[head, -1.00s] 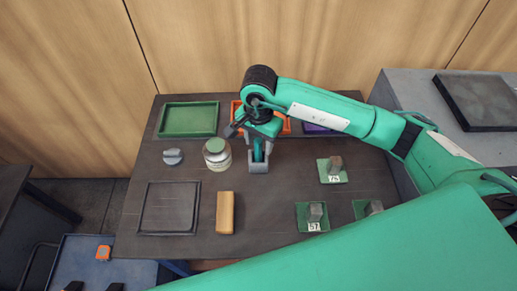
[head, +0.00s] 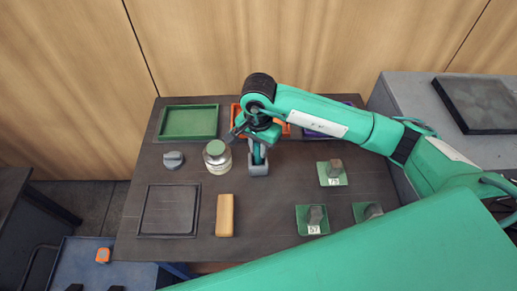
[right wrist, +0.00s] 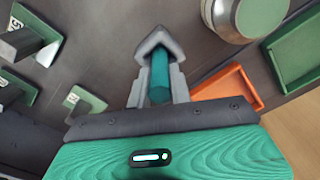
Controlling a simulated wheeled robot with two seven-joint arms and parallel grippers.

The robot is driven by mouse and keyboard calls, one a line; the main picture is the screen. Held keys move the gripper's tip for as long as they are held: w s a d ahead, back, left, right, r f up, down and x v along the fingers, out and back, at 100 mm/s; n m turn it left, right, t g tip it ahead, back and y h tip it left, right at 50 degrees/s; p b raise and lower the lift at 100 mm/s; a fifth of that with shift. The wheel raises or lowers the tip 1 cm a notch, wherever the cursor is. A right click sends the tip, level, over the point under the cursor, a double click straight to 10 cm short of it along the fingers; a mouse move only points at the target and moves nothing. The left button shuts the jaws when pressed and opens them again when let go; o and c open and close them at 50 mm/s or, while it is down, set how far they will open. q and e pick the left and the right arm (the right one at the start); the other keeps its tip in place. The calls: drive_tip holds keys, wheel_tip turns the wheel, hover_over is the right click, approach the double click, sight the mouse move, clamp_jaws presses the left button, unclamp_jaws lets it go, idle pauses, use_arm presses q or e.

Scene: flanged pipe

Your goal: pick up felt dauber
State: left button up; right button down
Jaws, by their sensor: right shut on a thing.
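The felt dauber (right wrist: 160,78) shows in the right wrist view as a teal cylinder between my fingers. A grey piece with a pointed outline (right wrist: 155,42) surrounds its far end; I cannot tell clearly where fingers and holder meet. In the head view my right gripper (head: 258,150) points down over a small grey holder (head: 258,169) near the table's middle. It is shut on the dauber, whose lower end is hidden. I cannot tell whether the dauber is clear of the holder. My left gripper is not in view.
A jar with a green lid (head: 217,158) stands close to the left of the gripper. Green (head: 188,122) and orange (head: 236,112) trays lie behind. A tan block (head: 225,215) and a dark tray (head: 168,211) lie in front. Several green numbered plates with grey blocks are at right.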

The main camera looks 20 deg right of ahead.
use_arm(q)
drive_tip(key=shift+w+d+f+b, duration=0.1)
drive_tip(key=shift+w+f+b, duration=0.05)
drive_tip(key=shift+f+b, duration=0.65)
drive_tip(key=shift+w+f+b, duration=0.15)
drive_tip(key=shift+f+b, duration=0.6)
drive_tip(key=shift+b, duration=0.05)
use_arm(e)
wheel_tip(320, 180, up, 20)
drive_tip(key=shift+f, duration=0.1)
